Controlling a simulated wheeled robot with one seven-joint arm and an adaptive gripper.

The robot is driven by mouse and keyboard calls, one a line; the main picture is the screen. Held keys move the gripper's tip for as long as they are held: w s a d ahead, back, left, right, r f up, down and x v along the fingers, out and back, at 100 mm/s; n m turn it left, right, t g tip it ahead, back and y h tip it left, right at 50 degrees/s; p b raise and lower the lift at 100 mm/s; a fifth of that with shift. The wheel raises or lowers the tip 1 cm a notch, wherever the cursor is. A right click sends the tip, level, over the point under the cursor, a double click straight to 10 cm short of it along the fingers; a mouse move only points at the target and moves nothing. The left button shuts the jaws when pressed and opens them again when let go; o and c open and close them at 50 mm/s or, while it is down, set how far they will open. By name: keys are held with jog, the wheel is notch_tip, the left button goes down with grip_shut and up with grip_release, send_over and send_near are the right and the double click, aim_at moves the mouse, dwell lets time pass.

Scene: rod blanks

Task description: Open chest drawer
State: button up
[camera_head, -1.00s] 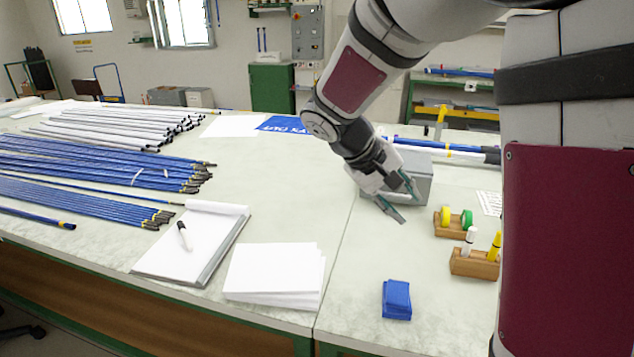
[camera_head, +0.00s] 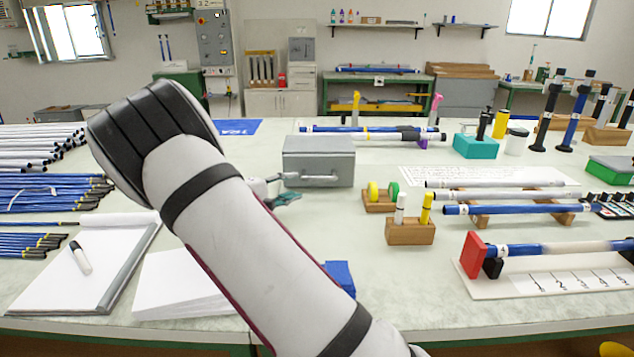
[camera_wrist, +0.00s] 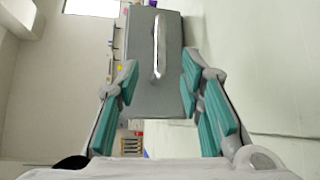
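A grey metal chest (camera_head: 318,163) stands on the table, with a bar handle (camera_head: 312,177) on its front. My gripper (camera_head: 284,194) is just left of and in front of the chest in the head view, partly hidden behind my arm. In the wrist view the chest (camera_wrist: 152,90) lies ahead between the fingers, with its handle (camera_wrist: 158,48) beyond the fingertips. My gripper (camera_wrist: 157,85) is open there, with teal pads apart and nothing between them. The drawer looks shut.
A wooden tape holder (camera_head: 379,204) and a marker block (camera_head: 410,231) stand right of my gripper. Paper sheets (camera_head: 185,285) and a blue cloth-like stack (camera_head: 341,276) lie near the front. Rods on stands (camera_head: 500,208) fill the right side. Table space before the chest is partly clear.

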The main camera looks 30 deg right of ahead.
aim_at(315, 180)
jog(key=b+x, duration=0.1)
jog(key=x, duration=0.9)
jog(key=shift+w+d+f, duration=0.1)
jog(key=shift+d, duration=0.15)
jog(key=shift+c, duration=0.4)
grip_shut()
